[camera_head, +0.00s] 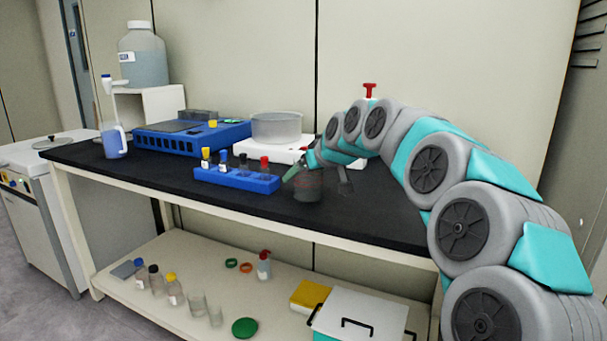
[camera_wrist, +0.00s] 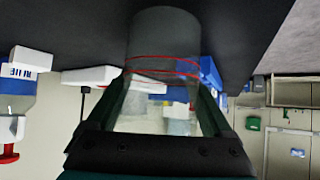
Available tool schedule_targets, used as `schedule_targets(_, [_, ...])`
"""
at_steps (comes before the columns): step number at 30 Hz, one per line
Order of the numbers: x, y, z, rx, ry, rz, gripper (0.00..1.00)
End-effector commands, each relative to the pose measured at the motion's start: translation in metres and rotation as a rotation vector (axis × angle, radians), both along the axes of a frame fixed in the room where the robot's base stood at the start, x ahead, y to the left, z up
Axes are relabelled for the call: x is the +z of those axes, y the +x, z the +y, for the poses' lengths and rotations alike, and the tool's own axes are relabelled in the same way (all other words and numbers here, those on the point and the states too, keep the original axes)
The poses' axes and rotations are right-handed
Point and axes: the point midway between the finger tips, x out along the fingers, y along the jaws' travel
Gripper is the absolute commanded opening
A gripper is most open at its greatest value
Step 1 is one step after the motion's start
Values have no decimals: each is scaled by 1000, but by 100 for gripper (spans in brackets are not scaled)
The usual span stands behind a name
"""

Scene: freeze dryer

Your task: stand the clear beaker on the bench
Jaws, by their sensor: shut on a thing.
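The clear beaker (camera_head: 308,190) is a see-through cylinder with red lines around it. It is low over the black bench top (camera_head: 370,218), right of the blue rack. In the wrist view the beaker (camera_wrist: 165,40) stands between the two dark green fingers of my gripper (camera_wrist: 162,92), which are shut on its sides. My gripper (camera_head: 300,170) also shows in the head view, at the end of the arm reaching in from the right. The beaker's base is close to the dark bench surface; I cannot tell whether it touches.
A blue rack (camera_head: 237,181) with several capped vials stands just left of the beaker. Behind are a clear dish (camera_head: 276,128) on a white device and a blue device (camera_head: 190,138). A jug (camera_head: 114,140) stands far left. The bench front right is clear.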

Motion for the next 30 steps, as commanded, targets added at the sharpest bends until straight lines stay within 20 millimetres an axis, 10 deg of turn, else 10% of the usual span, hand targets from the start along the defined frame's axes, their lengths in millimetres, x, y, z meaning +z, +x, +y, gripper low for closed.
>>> schedule_targets(3, [-4,0,0,0,0,0,18])
schedule_targets(4, [-3,0,0,0,0,0,87])
schedule_targets(7, [-3,0,0,0,0,0,99])
schedule_targets(30, [35,-36,-28,-1,2,-4,100])
